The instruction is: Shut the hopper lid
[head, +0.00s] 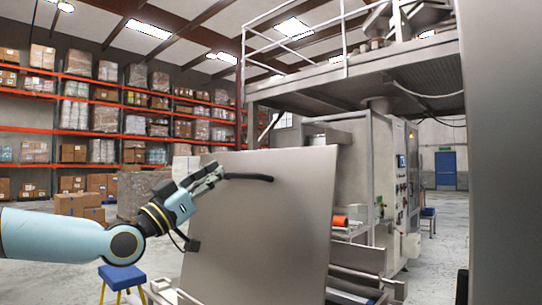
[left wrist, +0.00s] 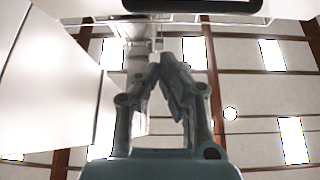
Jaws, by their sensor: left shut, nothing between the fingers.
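The hopper lid (head: 275,225) is a large flat grey metal panel standing raised and slightly tilted in the middle of the head view. A dark curved handle (head: 250,177) sits on its upper part, and a dark bar like it crosses the top of the left wrist view (left wrist: 190,6). My left gripper (head: 220,170) is shut and empty, its fingertips close to the handle's left end. I cannot tell whether they touch it. In the left wrist view the gripper's fingers (left wrist: 167,62) meet at their tips, below the bar. The hopper opening is hidden behind the lid. My right gripper is not in view.
A metal platform with railings (head: 350,75) and a machine cabinet (head: 395,170) stand behind the lid. A blue stool (head: 122,275) stands low, below my left arm. Orange racks with boxes (head: 100,120) line the back left. A smooth grey surface fills the right edge.

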